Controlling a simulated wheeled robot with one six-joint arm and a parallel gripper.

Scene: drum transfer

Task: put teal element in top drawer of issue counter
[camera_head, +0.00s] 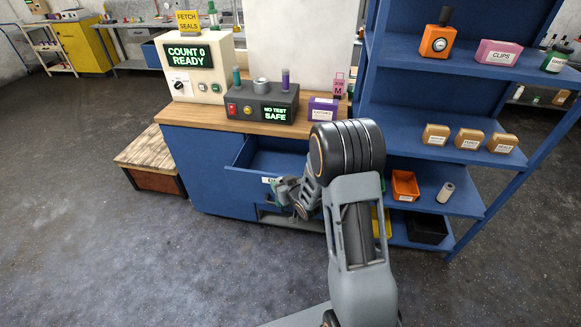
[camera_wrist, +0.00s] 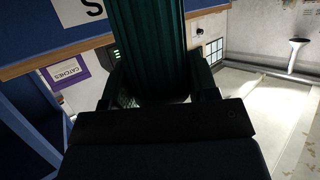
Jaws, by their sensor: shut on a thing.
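The issue counter (camera_head: 205,168) is blue with a wooden top. Its top drawer (camera_head: 275,157) is pulled open, and the visible part of its inside looks empty. My gripper (camera_head: 292,193) is low at the drawer's front. In the wrist view my gripper (camera_wrist: 158,88) is shut on the dark teal ribbed element (camera_wrist: 148,40), which sticks out beyond the fingers. In the head view, the gripper and arm largely hide the held element. I cannot tell whether it touches the drawer.
A dark test box (camera_head: 262,105) on the counter carries a teal cylinder (camera_head: 237,76) and a purple one (camera_head: 286,80). A purple-labelled box (camera_head: 322,108) stands nearby. Blue shelves (camera_head: 455,200) stand close on the right. A wood-topped crate (camera_head: 150,150) is left; floor in front is open.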

